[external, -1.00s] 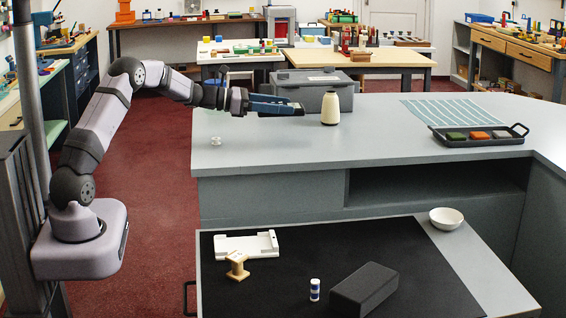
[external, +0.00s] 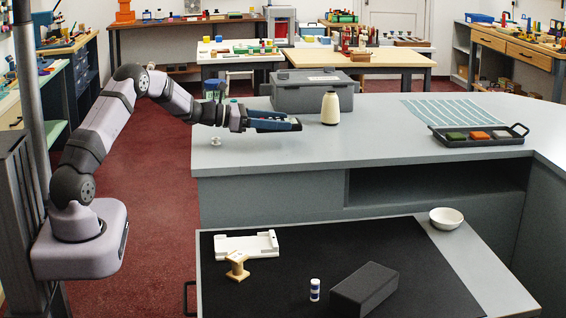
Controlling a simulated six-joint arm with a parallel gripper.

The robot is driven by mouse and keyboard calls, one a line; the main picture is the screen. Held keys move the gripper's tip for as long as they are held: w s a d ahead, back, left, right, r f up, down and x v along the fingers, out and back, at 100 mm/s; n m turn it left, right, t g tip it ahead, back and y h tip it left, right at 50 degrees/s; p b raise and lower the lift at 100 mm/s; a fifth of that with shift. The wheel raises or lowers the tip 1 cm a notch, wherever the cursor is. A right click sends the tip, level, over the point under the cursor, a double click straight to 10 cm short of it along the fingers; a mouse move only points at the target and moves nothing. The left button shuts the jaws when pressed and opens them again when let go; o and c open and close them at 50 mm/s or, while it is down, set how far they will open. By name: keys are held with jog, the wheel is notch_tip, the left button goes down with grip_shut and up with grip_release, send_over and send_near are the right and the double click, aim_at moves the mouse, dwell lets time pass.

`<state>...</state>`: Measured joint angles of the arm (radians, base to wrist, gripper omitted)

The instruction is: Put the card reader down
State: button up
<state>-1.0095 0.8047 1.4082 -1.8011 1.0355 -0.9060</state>
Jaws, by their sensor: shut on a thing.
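My gripper (external: 280,121) reaches in from the left over the near left part of the grey counter (external: 300,155). Its blue fingers are shut on the card reader (external: 287,126), a dark, flat slab held about level. The fingers hide part of it.
A small white spool (external: 215,141) stands near the counter's left edge. A dark tray (external: 480,142) with coloured pads and a striped teal sheet (external: 445,109) lie at the right. The counter's front middle is clear. A lower black-topped table (external: 280,265) stands in front.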

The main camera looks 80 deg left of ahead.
aim_at(278, 146)
jog(key=shift+f+p, duration=0.35)
jog(key=shift+f, duration=1.45)
jog(key=shift+f+b, duration=0.65)
jog(key=shift+b, duration=0.05)
jog(key=o, duration=1.2)
jog(key=shift+f, duration=0.15)
jog(key=shift+o, duration=0.2)
